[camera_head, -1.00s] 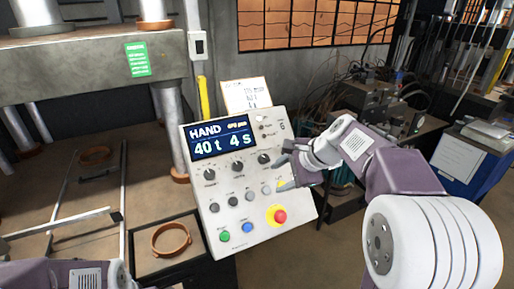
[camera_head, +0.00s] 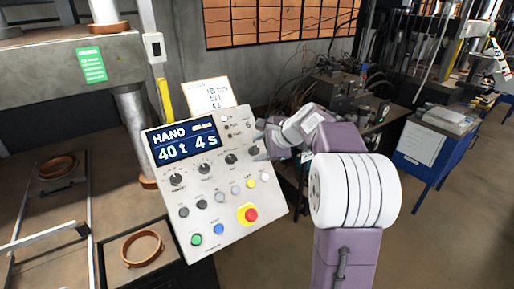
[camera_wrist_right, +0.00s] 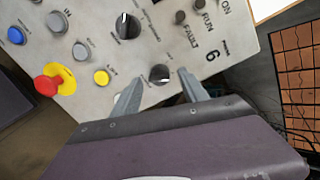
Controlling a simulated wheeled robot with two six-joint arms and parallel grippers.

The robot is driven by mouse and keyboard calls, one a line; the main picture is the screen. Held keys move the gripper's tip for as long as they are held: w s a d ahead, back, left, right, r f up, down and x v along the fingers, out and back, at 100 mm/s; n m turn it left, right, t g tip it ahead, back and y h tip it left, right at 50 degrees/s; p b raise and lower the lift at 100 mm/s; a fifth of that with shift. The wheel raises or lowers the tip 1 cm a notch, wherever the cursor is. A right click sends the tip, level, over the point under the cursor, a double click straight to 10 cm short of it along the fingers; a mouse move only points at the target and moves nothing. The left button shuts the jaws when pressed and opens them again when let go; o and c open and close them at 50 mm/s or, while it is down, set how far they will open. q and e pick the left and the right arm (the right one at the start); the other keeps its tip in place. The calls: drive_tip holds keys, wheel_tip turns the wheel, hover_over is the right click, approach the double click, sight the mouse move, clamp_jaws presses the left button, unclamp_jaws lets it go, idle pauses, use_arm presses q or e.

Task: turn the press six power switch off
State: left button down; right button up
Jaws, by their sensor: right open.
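The press six control panel (camera_head: 215,190) is a tilted light-grey box with a screen reading HAND, 40 t, 4 s. A "6" (camera_wrist_right: 212,55) is printed at its upper right. A black rotary switch (camera_wrist_right: 160,74) with a white pointer mark sits below that number; its label is too small to read. My right gripper (camera_head: 259,140) is at the panel's upper right edge. In the right wrist view the gripper (camera_wrist_right: 160,82) is open, its two grey fingers on either side of this switch in the picture. I cannot tell whether they touch it. My left gripper is out of view.
A red emergency button on a yellow ring (camera_head: 249,214) and a yellow button (camera_head: 265,176) lie below the gripper. Another black knob (camera_wrist_right: 127,25) is beside the switch. A paper note (camera_head: 208,94) stands behind the panel. A brown ring (camera_head: 142,248) lies in a tray at left.

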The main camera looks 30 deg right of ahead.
drive_tip(key=shift+x, duration=0.95)
drive_tip(key=shift+r, duration=0.1)
drive_tip(key=shift+s, duration=0.1)
clamp_jaws()
